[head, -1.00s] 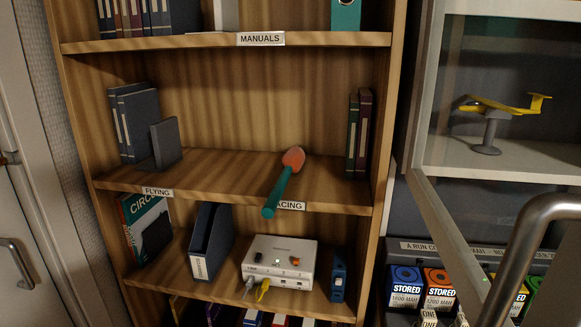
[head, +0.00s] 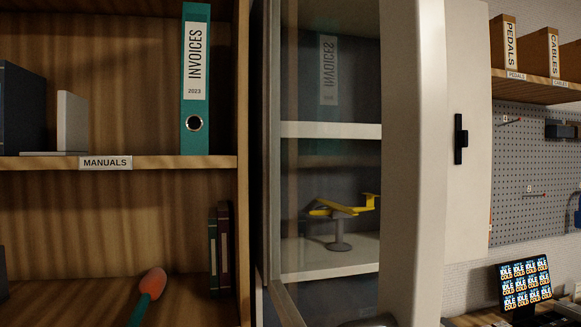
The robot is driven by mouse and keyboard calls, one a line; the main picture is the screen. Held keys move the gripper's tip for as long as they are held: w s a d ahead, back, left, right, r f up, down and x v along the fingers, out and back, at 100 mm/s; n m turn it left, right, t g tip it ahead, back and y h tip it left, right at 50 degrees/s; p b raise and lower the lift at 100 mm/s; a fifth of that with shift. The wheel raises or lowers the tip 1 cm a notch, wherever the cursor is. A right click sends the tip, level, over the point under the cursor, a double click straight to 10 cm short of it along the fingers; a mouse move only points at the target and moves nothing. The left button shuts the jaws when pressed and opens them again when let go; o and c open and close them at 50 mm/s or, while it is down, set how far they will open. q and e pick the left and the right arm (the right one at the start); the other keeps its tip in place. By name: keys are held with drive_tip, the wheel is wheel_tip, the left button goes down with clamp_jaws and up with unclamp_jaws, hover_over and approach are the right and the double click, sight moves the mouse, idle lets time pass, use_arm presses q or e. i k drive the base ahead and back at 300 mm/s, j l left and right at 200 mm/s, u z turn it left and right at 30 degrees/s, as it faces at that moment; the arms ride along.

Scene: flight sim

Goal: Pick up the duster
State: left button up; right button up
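The duster (head: 150,287), with an orange-red head and a green handle, lies on the middle wooden shelf at the lower left of the head view. Its head points up and to the right, and the lower end of its handle is cut off by the frame's bottom edge. Neither of my grippers is in view.
A teal INVOICES binder (head: 194,80) stands on the shelf above, and dark books (head: 219,250) stand right of the duster. A glass-fronted cabinet (head: 330,130) holds a yellow model plane (head: 342,207). A pegboard (head: 530,170) and a screen (head: 525,283) are at far right.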

sight(143, 304)
drive_tip(key=u, duration=1.05)
